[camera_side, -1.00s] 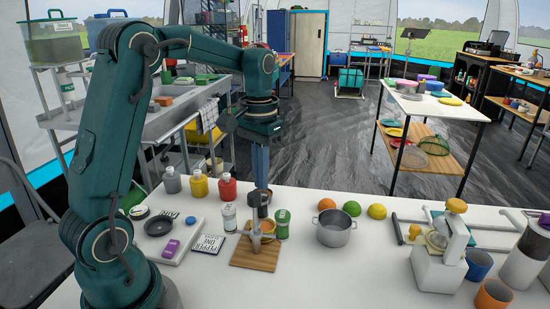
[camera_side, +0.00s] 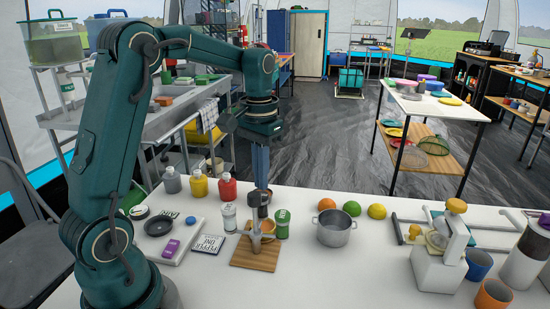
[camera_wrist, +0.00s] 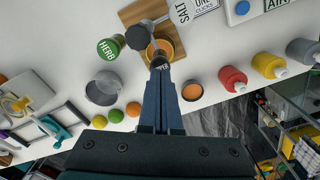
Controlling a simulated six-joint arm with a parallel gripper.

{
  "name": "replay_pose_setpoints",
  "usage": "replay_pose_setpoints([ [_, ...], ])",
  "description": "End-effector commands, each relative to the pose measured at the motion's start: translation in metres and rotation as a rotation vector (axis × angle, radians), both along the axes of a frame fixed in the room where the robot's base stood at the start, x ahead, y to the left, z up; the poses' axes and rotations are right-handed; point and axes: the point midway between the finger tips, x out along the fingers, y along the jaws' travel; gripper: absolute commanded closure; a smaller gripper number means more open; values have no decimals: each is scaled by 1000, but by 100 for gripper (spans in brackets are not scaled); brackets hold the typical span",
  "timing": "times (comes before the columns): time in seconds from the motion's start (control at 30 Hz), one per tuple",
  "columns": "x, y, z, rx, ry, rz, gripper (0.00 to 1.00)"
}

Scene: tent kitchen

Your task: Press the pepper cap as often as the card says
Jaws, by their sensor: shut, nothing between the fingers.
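The card (camera_side: 208,244) lies flat left of the wooden board and reads PEPPER ONE, with smaller print below. In the wrist view the card (camera_wrist: 207,7) shows ONE CLICKS.
The salt shaker (camera_side: 229,217) stands left and the green herb shaker (camera_side: 282,224) right. A pot (camera_side: 334,233) and several sauce bottles are nearby.

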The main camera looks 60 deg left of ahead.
Motion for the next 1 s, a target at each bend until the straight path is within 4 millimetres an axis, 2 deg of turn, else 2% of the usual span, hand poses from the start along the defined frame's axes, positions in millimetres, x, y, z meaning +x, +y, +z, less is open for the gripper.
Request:
replay_pose_setpoints([
  [1.0,0,0,-12,0,0,0,100],
])
